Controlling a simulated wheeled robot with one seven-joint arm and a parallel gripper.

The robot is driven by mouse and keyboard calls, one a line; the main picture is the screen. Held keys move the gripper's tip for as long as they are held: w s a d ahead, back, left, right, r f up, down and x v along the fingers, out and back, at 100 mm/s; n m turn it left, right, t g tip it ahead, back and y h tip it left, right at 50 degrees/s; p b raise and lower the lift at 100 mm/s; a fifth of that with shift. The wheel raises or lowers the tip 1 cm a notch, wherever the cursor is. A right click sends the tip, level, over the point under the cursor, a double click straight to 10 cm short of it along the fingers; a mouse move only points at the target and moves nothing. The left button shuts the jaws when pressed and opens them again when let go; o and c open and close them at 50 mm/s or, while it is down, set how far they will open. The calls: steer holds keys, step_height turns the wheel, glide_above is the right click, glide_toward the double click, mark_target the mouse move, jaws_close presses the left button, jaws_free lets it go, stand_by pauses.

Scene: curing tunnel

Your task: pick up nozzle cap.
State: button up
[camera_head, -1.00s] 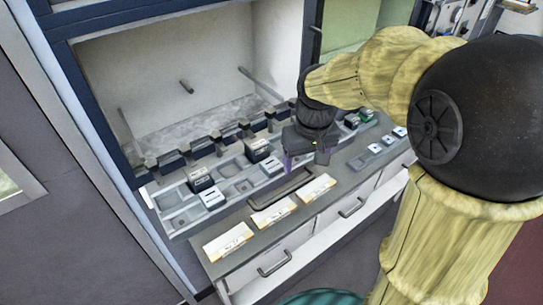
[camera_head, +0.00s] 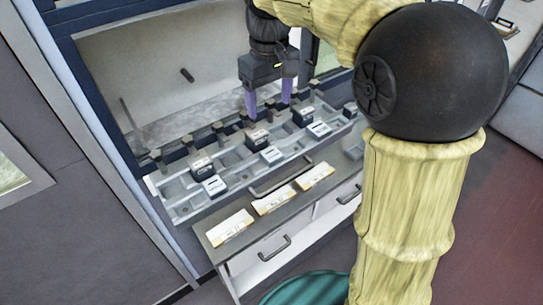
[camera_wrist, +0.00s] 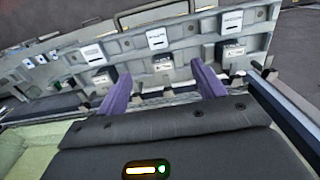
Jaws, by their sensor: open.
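My gripper (camera_head: 268,99) is open and empty, with its two purple fingers pointing down over the back edge of a grey sectioned tray (camera_head: 178,208). In the wrist view the fingers (camera_wrist: 161,72) stand apart, with the tray beyond them. Small dark blocks with pale labelled tops sit in the tray: one at left (camera_head: 201,165), one in the middle (camera_head: 257,138), one at right (camera_head: 303,115). I cannot tell which piece is the nozzle cap.
Three printed cards, left (camera_head: 230,227), middle (camera_head: 274,199) and right (camera_head: 314,176), lie on the counter before the tray. A drawer handle (camera_head: 274,249) sticks out below. Dark posts line the tray's back edge. A pale recess (camera_head: 165,70) opens behind. My arm hides the counter's right end.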

steer(key=p, duration=0.2)
glide_above(272, 154)
steer(key=f, duration=1.1)
steer(key=shift+s+a, duration=0.15)
steer(key=shift+a, duration=0.05)
steer(key=shift+d+f+p, duration=0.15)
steer(key=shift+f+p, duration=1.1)
steer(key=shift+f, duration=1.35)
steer(key=c, duration=1.1)
steer(key=shift+w+r, duration=0.15)
steer(key=shift+w, duration=0.05)
step_height(272, 154, up, 10)
steer(key=b, duration=0.2)
steer(key=shift+b, duration=0.35)
